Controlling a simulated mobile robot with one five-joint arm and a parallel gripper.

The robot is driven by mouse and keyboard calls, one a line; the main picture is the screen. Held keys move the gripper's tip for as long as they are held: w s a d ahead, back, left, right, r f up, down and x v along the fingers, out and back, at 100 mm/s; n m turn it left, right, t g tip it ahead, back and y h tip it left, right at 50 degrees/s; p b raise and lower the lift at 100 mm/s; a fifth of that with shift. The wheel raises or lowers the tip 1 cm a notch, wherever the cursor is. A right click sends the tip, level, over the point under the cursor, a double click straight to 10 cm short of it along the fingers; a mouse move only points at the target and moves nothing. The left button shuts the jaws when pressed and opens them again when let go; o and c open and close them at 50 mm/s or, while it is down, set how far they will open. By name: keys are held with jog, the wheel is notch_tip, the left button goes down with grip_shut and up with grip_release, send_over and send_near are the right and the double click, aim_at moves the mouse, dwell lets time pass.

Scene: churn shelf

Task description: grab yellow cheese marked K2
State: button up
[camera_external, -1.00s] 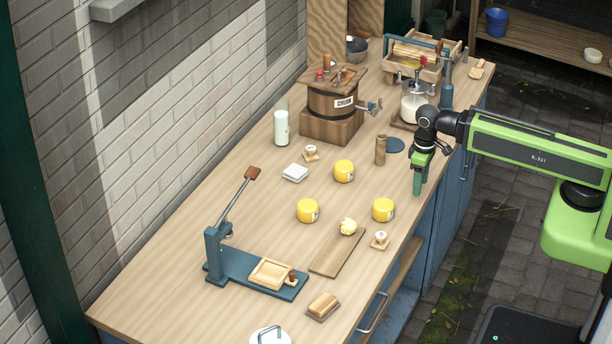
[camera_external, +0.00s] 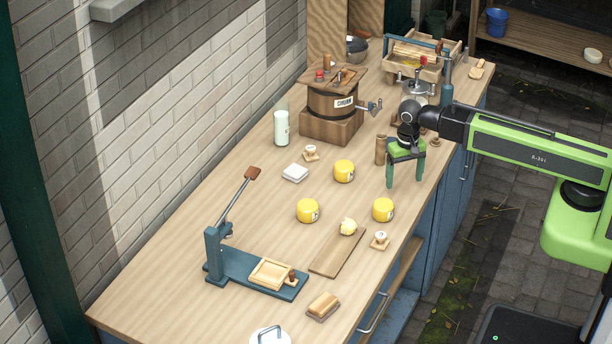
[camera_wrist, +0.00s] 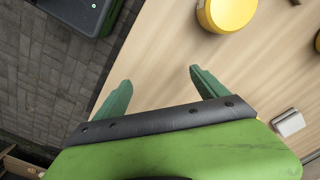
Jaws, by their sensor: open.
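Three yellow cheeses stand on the wooden counter. One is at the back (camera_external: 344,171), one at the left (camera_external: 307,211) and one at the right (camera_external: 383,210). Each has a pale label, but the marks are too small to read, so I cannot tell which is K2. My gripper (camera_external: 405,176) is open and empty, above the counter near its right edge, behind the right cheese and to the right of the back one. In the wrist view its two green fingers (camera_wrist: 157,88) are spread apart. A yellow cheese (camera_wrist: 227,12) shows beyond them at the top edge.
A wooden cylinder (camera_external: 381,150) stands just left of my gripper. The churn (camera_external: 332,108) and a glass of milk (camera_external: 281,128) are farther back. A board (camera_external: 338,254) and a blue press (camera_external: 250,270) lie toward the front. Counter between the cheeses is clear.

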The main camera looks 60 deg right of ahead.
jog(key=w+a+r+m+p, duration=0.2)
jog(key=w+m, duration=0.1)
jog(key=w, duration=0.2)
jog(key=w+a+r+m+p, duration=0.1)
jog(key=w+a+r+m, duration=0.1)
jog(key=w, duration=0.3)
notch_tip(320, 180, up, 12)
jog(key=m+p, duration=0.3)
jog(key=p, duration=0.9)
send_over(308, 204)
notch_tip(308, 204, down, 13)
jog(key=b, duration=1.2)
jog(key=shift+w+a+f+b, duration=0.15)
jog(key=shift+b, duration=0.25)
notch_tip(308, 204, down, 5)
jog(key=b, duration=0.5)
jog(key=shift+f, duration=0.1)
jog(key=shift+r, duration=0.2)
